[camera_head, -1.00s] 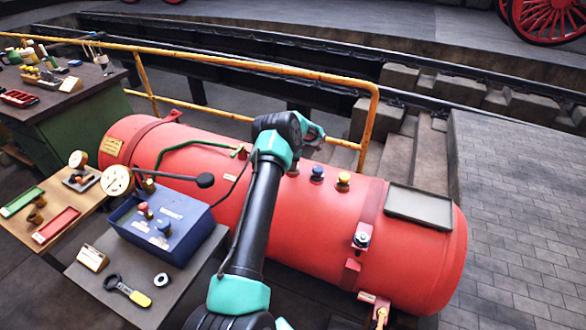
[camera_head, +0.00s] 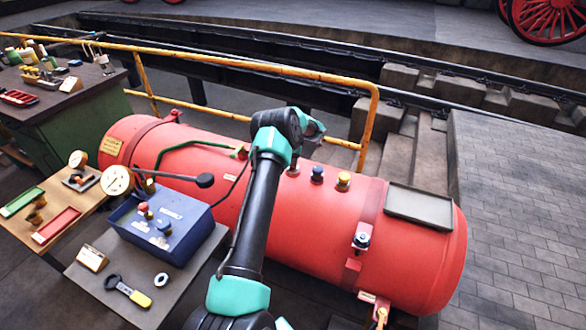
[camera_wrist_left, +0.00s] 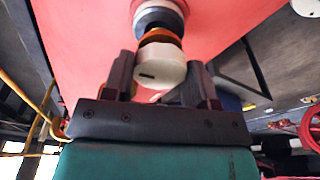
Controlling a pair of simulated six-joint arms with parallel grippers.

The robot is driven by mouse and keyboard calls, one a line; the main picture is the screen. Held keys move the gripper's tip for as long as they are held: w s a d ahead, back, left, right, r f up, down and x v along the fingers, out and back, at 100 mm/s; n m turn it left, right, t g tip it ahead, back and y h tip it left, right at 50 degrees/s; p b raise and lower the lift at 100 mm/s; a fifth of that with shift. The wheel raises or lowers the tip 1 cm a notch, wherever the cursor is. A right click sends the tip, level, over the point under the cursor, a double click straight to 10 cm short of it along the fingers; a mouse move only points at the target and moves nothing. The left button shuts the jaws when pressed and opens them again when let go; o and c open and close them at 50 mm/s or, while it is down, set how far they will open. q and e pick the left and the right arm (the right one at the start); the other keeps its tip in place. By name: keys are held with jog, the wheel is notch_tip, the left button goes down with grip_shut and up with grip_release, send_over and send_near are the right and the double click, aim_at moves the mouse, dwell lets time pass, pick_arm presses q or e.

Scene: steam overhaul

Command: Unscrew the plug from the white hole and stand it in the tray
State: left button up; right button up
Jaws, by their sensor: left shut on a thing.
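My left gripper (camera_wrist_left: 163,88) is shut on a white-headed plug (camera_wrist_left: 160,66) with a dark slot; in the head view the gripper (camera_head: 314,133) is over the red boiler, partly hidden by my own arm. Beyond the plug's head are an orange band, a dark blue ring and a white ring (camera_wrist_left: 158,8) against the red surface. I cannot tell how far the plug is out of its hole. In the head view a small pale fitting (camera_head: 293,170) stands just below the gripper. A shallow grey tray (camera_head: 418,222) lies on the boiler's right end. My right gripper is not in view.
A blue fitting (camera_head: 317,174) and a yellow one (camera_head: 343,181) stand right of the pale fitting. A clamp (camera_head: 361,241) is on the boiler's front. A yellow rail (camera_head: 372,110) runs behind. A blue box (camera_head: 160,225) and a wrench (camera_head: 128,290) are on the left.

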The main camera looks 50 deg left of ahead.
pick_arm(q)
jog(key=shift+r, duration=0.1)
dwell(0.3)
jog(key=shift+r, duration=1.95)
